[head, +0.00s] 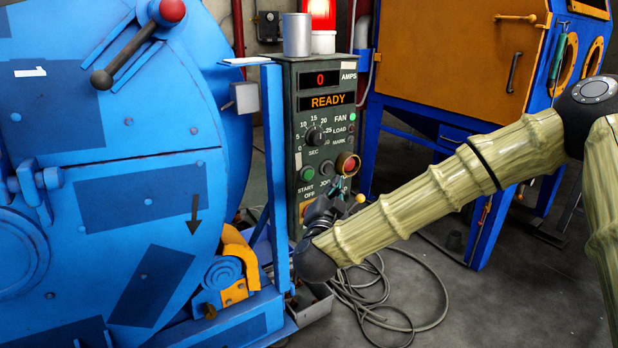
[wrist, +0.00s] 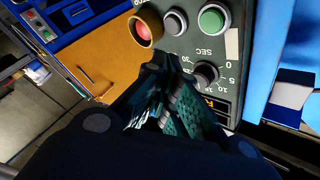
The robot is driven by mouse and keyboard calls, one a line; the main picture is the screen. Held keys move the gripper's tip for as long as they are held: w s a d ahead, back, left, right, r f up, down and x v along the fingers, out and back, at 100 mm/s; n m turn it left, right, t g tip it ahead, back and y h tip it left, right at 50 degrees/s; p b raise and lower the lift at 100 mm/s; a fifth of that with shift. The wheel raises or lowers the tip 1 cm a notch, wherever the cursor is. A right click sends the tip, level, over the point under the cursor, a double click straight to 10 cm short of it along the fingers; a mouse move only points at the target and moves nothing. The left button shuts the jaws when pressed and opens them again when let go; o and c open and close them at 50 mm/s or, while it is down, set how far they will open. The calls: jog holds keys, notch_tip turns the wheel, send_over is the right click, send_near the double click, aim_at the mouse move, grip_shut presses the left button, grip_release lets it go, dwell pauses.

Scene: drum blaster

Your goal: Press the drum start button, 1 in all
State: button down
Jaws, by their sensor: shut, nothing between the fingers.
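The control panel (head: 290,130) is a dark green upright box with a lit display reading 0 AMPS and READY. The green start button (head: 307,173) sits low on its left side, above the label START. In the wrist view, which is upside down, the green button (wrist: 212,19) is at the top. My gripper (head: 338,184) is in front of the panel, below and right of the green button. I cannot tell whether the tips touch the panel.
A red button in a brass collar (head: 347,164) and a grey button (head: 327,167) sit right of the green one. A timer knob (head: 314,136) is above. The blue drum machine (head: 110,130) stands left, an orange cabinet (head: 460,60) behind right. Cables (head: 385,300) lie on the floor.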

aim_at(308, 174)
jog(key=w+a, duration=0.3)
jog(key=w, duration=0.2)
jog(key=shift+a, duration=0.35)
jog(key=shift+w+a, duration=0.1)
jog(key=shift+w, duration=0.1)
dwell(1.2)
jog(key=shift+w+a+p, duration=0.2)
jog(key=shift+w+p, duration=0.05)
jog(key=shift+p, duration=0.1)
